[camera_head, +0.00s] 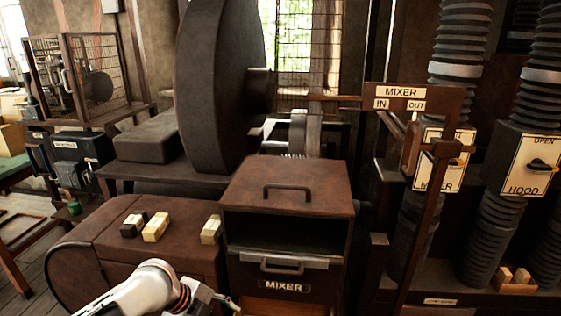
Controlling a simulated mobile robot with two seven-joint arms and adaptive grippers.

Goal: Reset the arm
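One of my arms, white with red and black rings, comes in at the bottom left in front of the brown machine. Its gripper fingers do not show, being below the picture's edge. My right arm and gripper are not in the picture. The brown mixer box (290,185) stands in the middle, with a handle on top and an open dark front. A front handle (293,266) sits above its MIXER label (284,287). A brown post and lever frame (427,190) stands at the right under a MIXER IN/OUT sign (400,98).
Pale and dark blocks (155,227) lie on the brown machine top (105,235), left of the box. A large dark wheel (215,85) rises behind. Ribbed pipes (490,235) and a HOOD switch panel (530,165) stand at the right. A small tray of blocks (517,287) sits lower right.

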